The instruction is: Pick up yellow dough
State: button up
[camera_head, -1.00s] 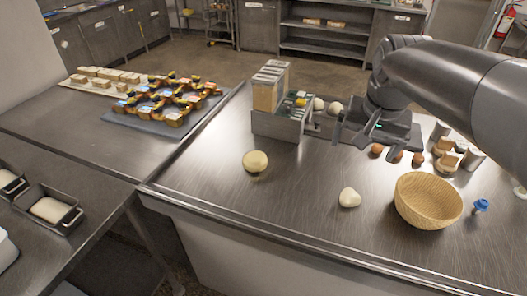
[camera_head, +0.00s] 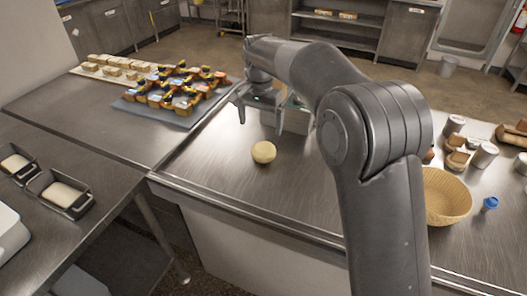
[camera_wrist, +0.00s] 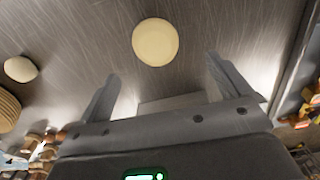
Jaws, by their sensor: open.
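The yellow dough (camera_head: 263,152) is a round pale-yellow ball on the steel table, near its left end in the head view. In the wrist view the yellow dough (camera_wrist: 155,42) lies beyond the fingertips, roughly midway between them. My gripper (camera_head: 261,117) is open and empty, behind and above the dough in the head view. Its two fingers also show in the wrist view, where my gripper (camera_wrist: 163,68) has the dough apart from both fingers. A whiter dough piece (camera_wrist: 21,69) lies to the left in the wrist view.
A wicker basket (camera_head: 446,197) stands at the right, partly behind my arm. A blue item (camera_head: 489,203) lies beside it. A tray of packaged goods (camera_head: 190,118) sits on the left table. The steel around the yellow dough is clear.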

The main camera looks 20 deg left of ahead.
aim_at(264, 146)
notch_tip(264, 146, down, 5)
jog(key=shift+r, duration=0.1)
jog(key=shift+w+d+f, duration=0.1)
jog(key=shift+d+f, duration=0.05)
jog(key=shift+f, duration=0.8)
jog(key=shift+w+d+f, duration=0.1)
jog(key=shift+d+f, duration=0.05)
jog(key=shift+f, duration=0.75)
jog(key=shift+w+d+f, duration=0.1)
jog(key=shift+d+f, duration=0.05)
jog(key=shift+f, duration=0.8)
jog(key=c, duration=1.2)
